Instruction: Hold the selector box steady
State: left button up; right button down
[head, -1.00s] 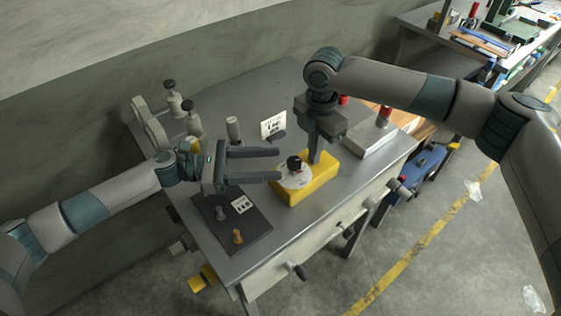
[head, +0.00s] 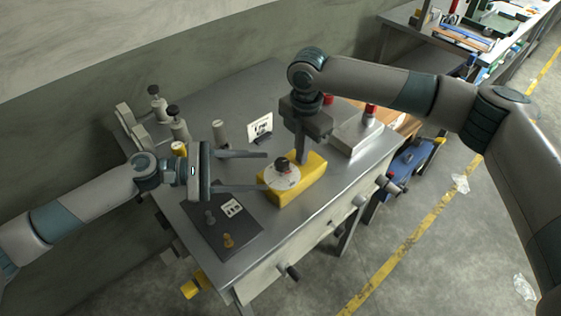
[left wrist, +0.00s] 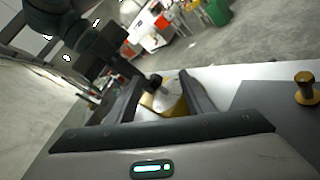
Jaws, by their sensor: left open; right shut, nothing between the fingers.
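The selector box (head: 310,179) is a yellow block with a white dial plate (head: 279,177) and a black knob (head: 283,162) on top, near the front edge of the metal bench. My left gripper (head: 268,171) is open at the left end of the box, one finger to the rear and one to the front. In the left wrist view, the box (left wrist: 180,108) and knob (left wrist: 156,80) appear between its spread fingers. My right gripper (head: 302,161) is shut and empty, pointing down at the rear of the box. I cannot tell whether it touches the box.
A dark mat (head: 220,224) with small pegs lies in front of my left gripper. Several cylindrical posts (head: 179,131) stand at the left rear. A white card (head: 260,126) stands behind the box. A grey block (head: 356,136) sits to its right.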

pick_arm(q)
notch_tip(320, 180, up, 5)
jog(key=w+a+m+t+y, duration=0.15)
jog(key=m+t, duration=0.45)
jog(key=m, duration=2.2)
jog(key=s+f+m, duration=0.1)
jog(key=f+m, duration=0.1)
jog(key=m, duration=0.8)
jog(key=s+a+f+m+t, duration=0.1)
jog(key=s+f+m, duration=0.1)
jog(key=m, duration=0.9)
jog(key=s+f+m, duration=0.2)
jog(key=m, duration=0.8)
jog(key=shift+a+t, duration=0.3)
jog(key=shift+a, duration=0.1)
